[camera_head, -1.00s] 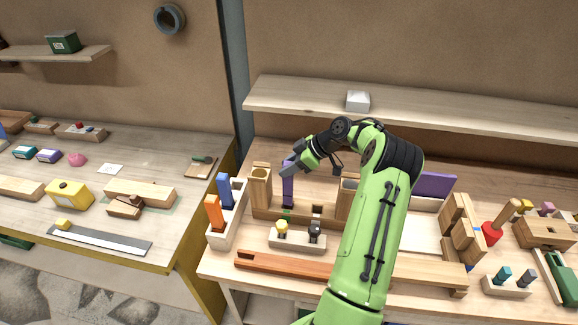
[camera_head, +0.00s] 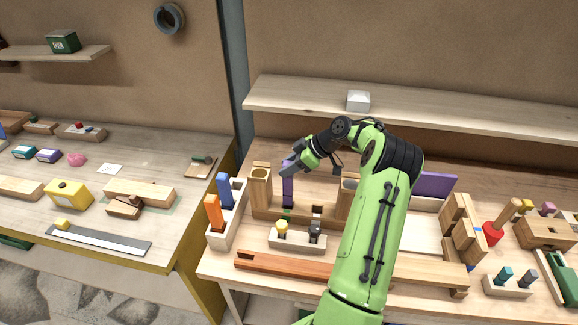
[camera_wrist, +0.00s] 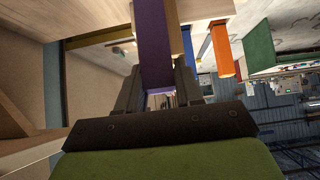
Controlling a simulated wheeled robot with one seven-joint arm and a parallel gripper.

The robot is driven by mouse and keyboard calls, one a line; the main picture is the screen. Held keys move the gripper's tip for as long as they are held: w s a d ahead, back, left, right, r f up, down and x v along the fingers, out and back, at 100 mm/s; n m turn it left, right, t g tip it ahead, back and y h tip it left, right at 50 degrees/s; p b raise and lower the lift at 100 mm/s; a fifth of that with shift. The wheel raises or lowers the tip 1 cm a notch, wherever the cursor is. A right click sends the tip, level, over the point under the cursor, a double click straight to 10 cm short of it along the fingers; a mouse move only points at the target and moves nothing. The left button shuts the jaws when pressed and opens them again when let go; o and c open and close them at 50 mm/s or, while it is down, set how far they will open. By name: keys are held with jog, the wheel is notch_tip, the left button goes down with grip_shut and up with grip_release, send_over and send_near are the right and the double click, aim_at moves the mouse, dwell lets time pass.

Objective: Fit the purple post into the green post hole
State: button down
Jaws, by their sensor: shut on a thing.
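The purple post (camera_head: 288,190) stands upright over the wooden base between two wooden uprights in the head view. My gripper (camera_head: 287,167) is shut on the upper part of this post. In the wrist view the purple post (camera_wrist: 151,40) runs between the jaws of my gripper (camera_wrist: 158,88). A small green mark (camera_head: 286,211) shows on the base at the post's lower end. The hole itself is hidden, and I cannot tell whether the post's foot is in it or just above it.
A wooden upright (camera_head: 260,186) stands close left of the post, another (camera_head: 347,190) to the right. A holder (camera_head: 239,218) with a blue post (camera_head: 224,190) and an orange post (camera_head: 213,212) is farther left. A block (camera_head: 297,238) with a yellow knob stands in front.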

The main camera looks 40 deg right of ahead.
dwell(0.7)
jog(key=shift+f+b, duration=0.4)
jog(key=shift+b, duration=0.05)
jog(key=shift+f+b, duration=1.4)
jog(key=shift+f, duration=0.3)
jog(key=c, duration=0.7)
grip_release()
jog(key=shift+o, duration=0.2)
jog(key=shift+r, duration=0.1)
jog(key=p+v, duration=0.3)
jog(key=v, duration=1.2)
jog(key=shift+s+d+r, duration=0.2)
jog(key=shift+s+d, duration=0.05)
